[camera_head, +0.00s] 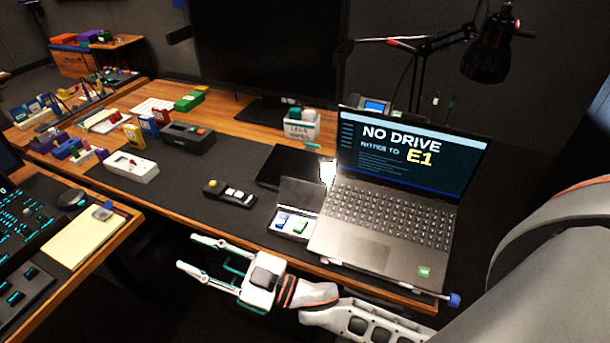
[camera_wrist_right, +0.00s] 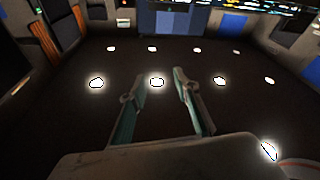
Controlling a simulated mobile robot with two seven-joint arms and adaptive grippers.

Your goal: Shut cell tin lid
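The cell tin (camera_head: 274,232) is a small grey box on the desk, just left of the laptop. Its lid (camera_head: 303,192) stands raised at the back edge, so the tin is open. A blue cell (camera_head: 282,221) and a green cell (camera_head: 300,227) lie inside. My right gripper (camera_head: 187,251) is in front of the desk edge, left of and nearer than the tin, apart from it. Its two fingers are spread and hold nothing. The right wrist view also shows the parted fingers (camera_wrist_right: 158,76), with no tin in sight. My left gripper is not in view.
An open laptop (camera_head: 395,215) stands right beside the tin. A small dark device with buttons (camera_head: 230,193) lies to its left, and a dark flat pad (camera_head: 285,165) behind it. A desk lamp (camera_head: 489,45) hangs over the right back. The mat left of the device is partly clear.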

